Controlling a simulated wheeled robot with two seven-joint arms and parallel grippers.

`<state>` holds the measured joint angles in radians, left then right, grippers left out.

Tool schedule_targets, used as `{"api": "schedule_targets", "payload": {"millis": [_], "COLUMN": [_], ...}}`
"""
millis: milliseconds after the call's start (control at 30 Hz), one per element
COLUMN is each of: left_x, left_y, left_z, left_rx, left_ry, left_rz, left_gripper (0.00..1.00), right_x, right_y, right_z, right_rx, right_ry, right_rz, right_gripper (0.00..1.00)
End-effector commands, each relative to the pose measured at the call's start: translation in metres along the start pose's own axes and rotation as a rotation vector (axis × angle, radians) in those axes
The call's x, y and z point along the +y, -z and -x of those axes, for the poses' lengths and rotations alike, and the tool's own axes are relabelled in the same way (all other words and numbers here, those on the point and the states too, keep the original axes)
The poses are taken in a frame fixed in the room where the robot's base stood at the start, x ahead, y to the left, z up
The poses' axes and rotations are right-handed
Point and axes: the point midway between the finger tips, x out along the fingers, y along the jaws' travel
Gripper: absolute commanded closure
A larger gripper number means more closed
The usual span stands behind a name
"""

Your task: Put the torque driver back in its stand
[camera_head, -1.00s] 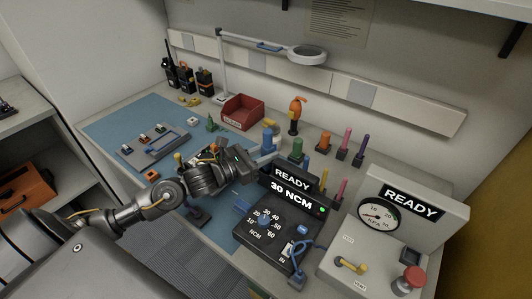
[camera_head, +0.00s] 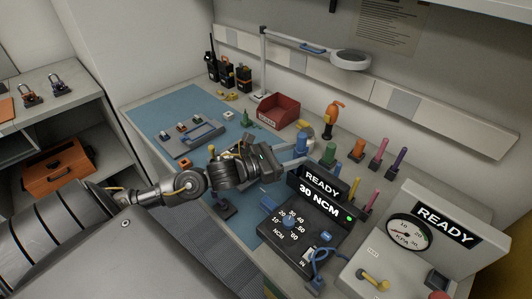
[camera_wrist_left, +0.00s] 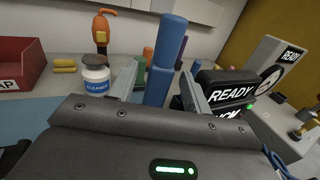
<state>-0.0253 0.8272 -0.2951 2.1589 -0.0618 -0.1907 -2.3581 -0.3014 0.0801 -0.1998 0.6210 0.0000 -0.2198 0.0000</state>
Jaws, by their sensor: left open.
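An upright blue cylindrical tool, which looks like the torque driver (camera_head: 301,143), stands at the left end of a row of coloured tools. It also shows in the left wrist view (camera_wrist_left: 170,38). My left gripper (camera_head: 283,163) is open at this blue tool. In the left wrist view, one finger of my left gripper (camera_wrist_left: 160,83) is on each side of the tool. The tool's foot is hidden behind the gripper, so I cannot tell how it sits in a stand. My right gripper is not in view.
A torque tester (camera_head: 305,222) reading READY 30 NCM stands close right of the gripper. Green (camera_head: 329,153), orange (camera_head: 357,150), pink (camera_head: 378,154) and purple (camera_head: 397,161) tools stand nearby. A white cleaner jar (camera_wrist_left: 95,77) is left of the fingers. The blue mat (camera_head: 160,112) has clear patches.

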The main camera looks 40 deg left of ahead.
Motion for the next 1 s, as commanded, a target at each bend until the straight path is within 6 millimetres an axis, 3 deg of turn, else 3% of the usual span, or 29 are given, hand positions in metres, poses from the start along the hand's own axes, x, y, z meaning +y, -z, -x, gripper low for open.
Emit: {"api": "schedule_targets", "payload": {"millis": [33, 200, 400, 633, 1000], "left_x": [-0.002, -0.001, -0.001, -0.001, -0.001], "left_y": [0.008, 0.007, 0.005, 0.003, 0.002], "left_z": [0.014, 0.050, 0.079, 0.095, 0.098], "left_rx": [0.007, 0.007, 0.004, 0.002, -0.001], "left_ry": [0.004, 0.003, 0.002, 0.003, 0.003], "left_rz": [-0.001, 0.001, 0.002, 0.001, 0.000], "left_gripper": [0.51, 0.51, 0.51, 0.51, 0.51], "right_x": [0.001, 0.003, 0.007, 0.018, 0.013], "right_y": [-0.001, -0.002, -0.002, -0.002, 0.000], "right_z": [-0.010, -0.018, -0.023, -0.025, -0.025], "right_rx": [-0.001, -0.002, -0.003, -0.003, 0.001], "right_ry": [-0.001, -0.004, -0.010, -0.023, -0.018], "right_rz": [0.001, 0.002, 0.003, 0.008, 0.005], "right_gripper": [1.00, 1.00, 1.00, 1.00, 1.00]}}
